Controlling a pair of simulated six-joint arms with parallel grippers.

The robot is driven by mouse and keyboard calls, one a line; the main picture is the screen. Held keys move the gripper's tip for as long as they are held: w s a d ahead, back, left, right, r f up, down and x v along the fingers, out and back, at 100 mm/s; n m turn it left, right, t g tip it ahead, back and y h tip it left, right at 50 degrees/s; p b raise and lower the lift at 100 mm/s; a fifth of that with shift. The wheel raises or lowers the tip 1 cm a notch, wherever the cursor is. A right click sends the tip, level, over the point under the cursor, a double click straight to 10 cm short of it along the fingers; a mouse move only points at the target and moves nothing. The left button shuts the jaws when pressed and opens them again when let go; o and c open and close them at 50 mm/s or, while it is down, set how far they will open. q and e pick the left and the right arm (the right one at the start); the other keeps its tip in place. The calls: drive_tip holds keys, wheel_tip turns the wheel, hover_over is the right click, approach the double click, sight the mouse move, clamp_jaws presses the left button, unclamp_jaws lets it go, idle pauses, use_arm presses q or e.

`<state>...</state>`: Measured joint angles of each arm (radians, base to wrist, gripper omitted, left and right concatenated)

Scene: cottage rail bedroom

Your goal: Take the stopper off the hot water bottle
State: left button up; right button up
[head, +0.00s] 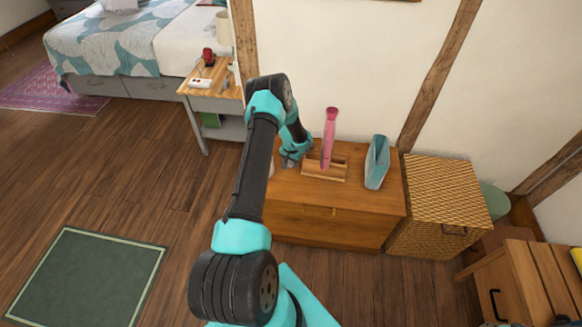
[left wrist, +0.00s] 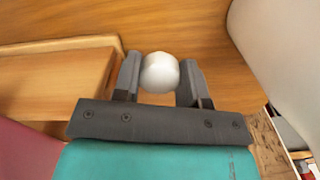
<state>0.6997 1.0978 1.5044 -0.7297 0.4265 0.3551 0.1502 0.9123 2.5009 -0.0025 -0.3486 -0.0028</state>
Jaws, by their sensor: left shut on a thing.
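The pink hot water bottle (head: 329,140) stands upright in a wooden stand (head: 338,173) on top of a low wooden chest. My left gripper (head: 290,158) is just left of the stand, low over the chest top and apart from the bottle. In the left wrist view, its fingers (left wrist: 160,80) are shut on a white rounded stopper (left wrist: 160,72), one finger on each side. Part of the wooden stand (left wrist: 60,72) shows to the left of the fingers there.
A teal open container (head: 377,162) stands on the chest (head: 335,205), right of the stand. A woven basket (head: 445,190) is beside the chest. A bedside table (head: 225,104) with small items is behind on the left. The wall rises close behind the chest.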

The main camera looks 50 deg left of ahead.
sight(291, 166)
use_arm(q)
drive_tip(key=shift+w+a+f, duration=0.15)
drive_tip(key=shift+f, duration=1.6)
drive_tip(key=shift+f, duration=0.15)
drive_tip(key=o, duration=1)
wheel_tip(291, 166, up, 12)
drive_tip(key=shift+w+r, duration=0.1)
drive_tip(key=shift+r, duration=0.05)
